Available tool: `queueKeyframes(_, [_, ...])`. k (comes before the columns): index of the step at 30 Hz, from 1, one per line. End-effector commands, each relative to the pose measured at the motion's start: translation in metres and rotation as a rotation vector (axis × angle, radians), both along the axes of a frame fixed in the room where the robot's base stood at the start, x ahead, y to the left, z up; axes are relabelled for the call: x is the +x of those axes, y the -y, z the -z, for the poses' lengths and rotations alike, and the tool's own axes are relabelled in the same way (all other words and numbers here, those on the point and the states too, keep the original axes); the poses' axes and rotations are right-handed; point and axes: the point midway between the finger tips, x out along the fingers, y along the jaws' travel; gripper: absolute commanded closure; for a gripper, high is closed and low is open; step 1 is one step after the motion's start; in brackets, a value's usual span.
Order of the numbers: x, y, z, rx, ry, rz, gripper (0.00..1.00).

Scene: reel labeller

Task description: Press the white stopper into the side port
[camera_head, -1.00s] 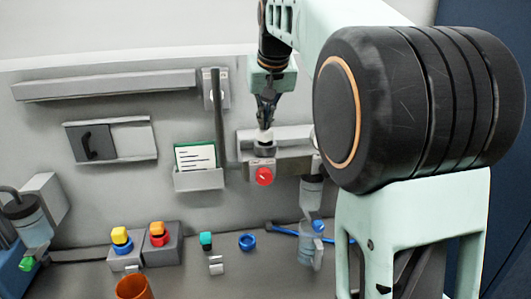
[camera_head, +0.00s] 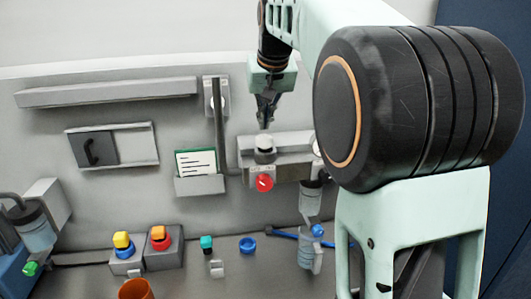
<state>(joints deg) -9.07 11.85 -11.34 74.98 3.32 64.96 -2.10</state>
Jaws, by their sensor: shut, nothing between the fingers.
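The white stopper (camera_head: 264,142) stands upright in a dark round port (camera_head: 265,157) on a grey block fixed to the back wall. Only its white top shows above the dark rim; how deep it sits cannot be told. My gripper (camera_head: 265,123) points down just above the stopper, with its fingers together and empty. A narrow gap shows between the fingertips and the stopper's top.
A red round knob (camera_head: 264,183) is on the block's front below the port. A grey vertical bar (camera_head: 219,130) and a card holder (camera_head: 200,186) are to the left. Coloured buttons (camera_head: 158,240), a blue ring (camera_head: 247,245) and an orange cup (camera_head: 136,289) are below.

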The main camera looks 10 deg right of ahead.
Motion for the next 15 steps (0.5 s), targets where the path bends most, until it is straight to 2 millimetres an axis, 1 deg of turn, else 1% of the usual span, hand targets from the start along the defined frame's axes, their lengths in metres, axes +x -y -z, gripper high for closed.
queueKeyframes(1, [0.000, 0.000, -0.009, 0.000, 0.001, 0.000, 1.00])
queueKeyframes(15, [0.000, 0.000, -0.047, 0.000, 0.003, 0.000, 1.00])
